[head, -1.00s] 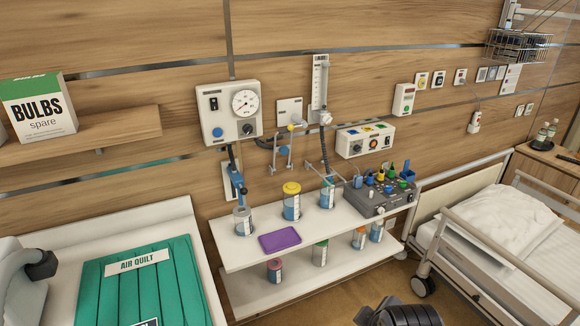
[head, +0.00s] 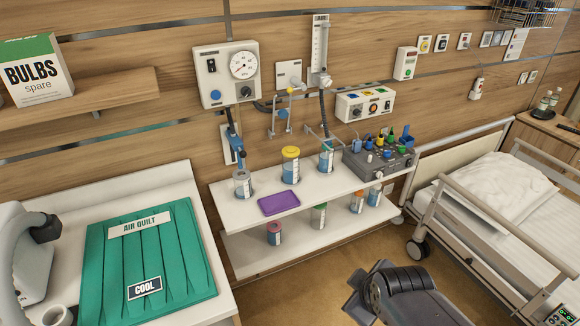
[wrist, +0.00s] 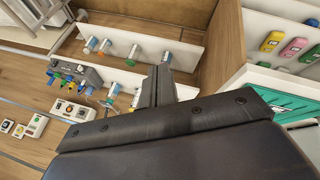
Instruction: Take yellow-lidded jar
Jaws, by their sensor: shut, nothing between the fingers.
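The yellow-lidded jar (head: 291,171) is clear with blue contents and a white label. In the head view it stands upright on the upper white shelf (head: 235,218), behind the purple tray (head: 279,203) and between two open-topped jars of blue liquid. My gripper (head: 357,294) is in the lower right of the head view, in front of the shelves and well apart from the jar. In the wrist view my gripper (wrist: 160,85) is shut and empty, its dark fingers together. Jars on the shelves show small there; which is the yellow-lidded one I cannot tell.
A jar (head: 243,184) stands to the left and another (head: 326,157) to the right. A grey knobbed device (head: 375,165) fills the shelf's right end. Several jars stand on the lower shelf (head: 255,260). A bed (head: 480,230) is at right. The floor in front is clear.

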